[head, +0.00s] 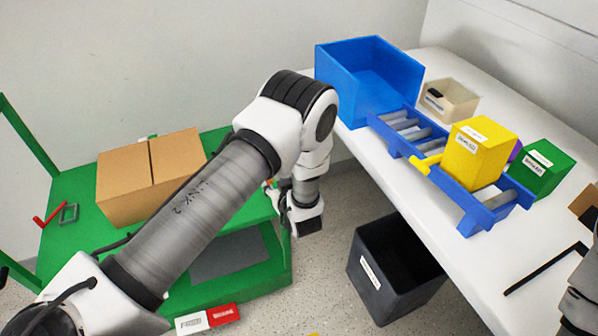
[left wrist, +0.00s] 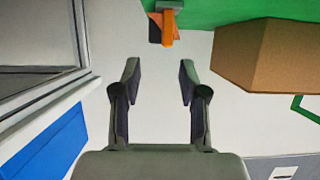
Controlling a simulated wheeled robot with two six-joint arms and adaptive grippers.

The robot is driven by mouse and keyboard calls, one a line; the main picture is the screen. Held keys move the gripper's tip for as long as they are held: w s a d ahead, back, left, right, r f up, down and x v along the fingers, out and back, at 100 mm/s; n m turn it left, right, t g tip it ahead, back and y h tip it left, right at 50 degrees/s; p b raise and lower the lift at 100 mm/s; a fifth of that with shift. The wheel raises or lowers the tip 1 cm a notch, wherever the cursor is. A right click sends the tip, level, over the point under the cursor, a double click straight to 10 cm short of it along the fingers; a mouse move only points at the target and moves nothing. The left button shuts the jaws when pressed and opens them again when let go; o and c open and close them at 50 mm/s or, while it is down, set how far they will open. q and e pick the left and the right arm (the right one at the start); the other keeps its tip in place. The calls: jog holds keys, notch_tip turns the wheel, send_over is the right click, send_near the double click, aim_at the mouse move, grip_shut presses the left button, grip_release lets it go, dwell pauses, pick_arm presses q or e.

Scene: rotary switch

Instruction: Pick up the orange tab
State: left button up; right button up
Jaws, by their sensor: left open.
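The orange tab (left wrist: 165,28) shows at the top of the left wrist view, on a grey fitting at the edge of a green surface. In the head view only a small bit of orange (head: 270,182) shows beside my left wrist. My left gripper (left wrist: 159,75) is open and empty. Its two fingers point toward the tab, with a clear gap between their tips and the tab. In the head view the left gripper (head: 284,207) is at the right edge of the green table, mostly hidden by my wrist.
The green table (head: 70,190) carries a cardboard box (head: 125,185). A black bin (head: 370,285) stands on the floor to the right. The white table (head: 450,260) holds a blue bin (head: 345,85), a roller rack (head: 485,215) and a yellow box (head: 470,160).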

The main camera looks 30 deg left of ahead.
pick_arm(q)
jog(key=shift+w+f, duration=0.1)
jog(key=shift+f, duration=0.45)
jog(key=shift+a+r, duration=0.15)
jog(key=shift+a, duration=0.7)
jog(key=x, duration=0.6)
jog(key=shift+d, duration=0.1)
grip_shut()
